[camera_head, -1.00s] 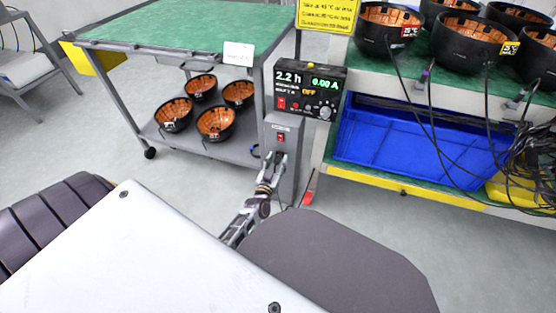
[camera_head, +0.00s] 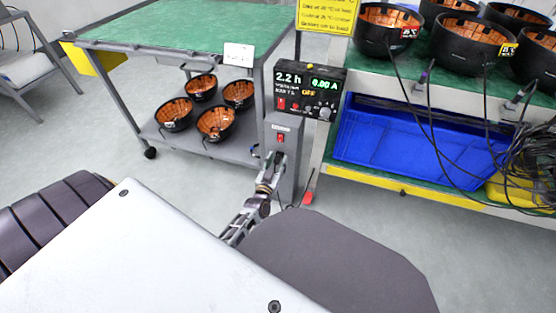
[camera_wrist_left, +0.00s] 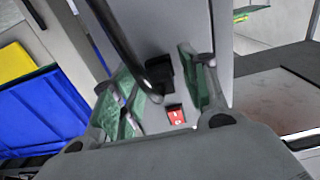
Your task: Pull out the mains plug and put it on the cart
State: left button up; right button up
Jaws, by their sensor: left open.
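The black mains plug (camera_wrist_left: 160,71) sits at the face of the grey post (camera_head: 284,180), near a red switch (camera_wrist_left: 176,114). A thick black cable (camera_wrist_left: 122,45) runs in front of it in the left wrist view. My left gripper (camera_head: 275,159) is at the post, just below the red switch (camera_head: 281,138). Its green-padded fingers (camera_wrist_left: 157,88) are open, one on each side of the plug; I cannot tell whether they touch it. In the head view the gripper hides the plug. The cart (camera_head: 165,30) with a green top stands at the left. My right gripper is not in view.
A control box (camera_head: 309,90) tops the post. At right is a rack with more bowls, hanging cables and a blue bin (camera_head: 415,140).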

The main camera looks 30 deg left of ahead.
pick_arm(q)
grip_shut()
dwell(0.3)
jog(key=shift+s+d+r, duration=0.1)
jog(key=shift+s, duration=0.2)
jog(key=shift+s+p, duration=0.15)
jog(key=shift+p, duration=0.2)
jog(key=shift+p+v, duration=1.5)
jog(key=shift+v, duration=1.1)
